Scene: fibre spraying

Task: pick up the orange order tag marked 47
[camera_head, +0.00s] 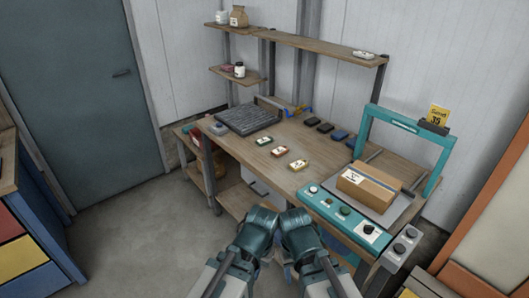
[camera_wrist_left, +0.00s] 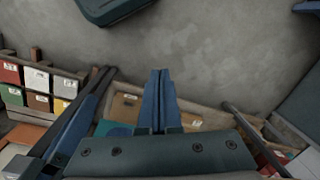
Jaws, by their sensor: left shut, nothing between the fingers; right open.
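Three small tags lie in a loose row on the wooden workbench: one with a green mark (camera_head: 263,140), one with a red mark (camera_head: 279,151) and one with an orange-yellow edge (camera_head: 299,164). Their numbers are too small to read, so I cannot tell which is 47. My right gripper (camera_head: 290,270) is low at the front, mostly hidden by the arms, open and away from the tags. My left gripper (camera_wrist_left: 158,72) is shut and empty in the left wrist view, over the floor, with no tag near it.
A cardboard box (camera_head: 369,187) sits under a teal frame (camera_head: 408,124) at the bench's right. A yellow sign reading 39 (camera_head: 438,116) stands behind it. A dark grey slab (camera_head: 246,118) and several dark blocks (camera_head: 325,127) lie farther back. The bench around the tags is clear.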

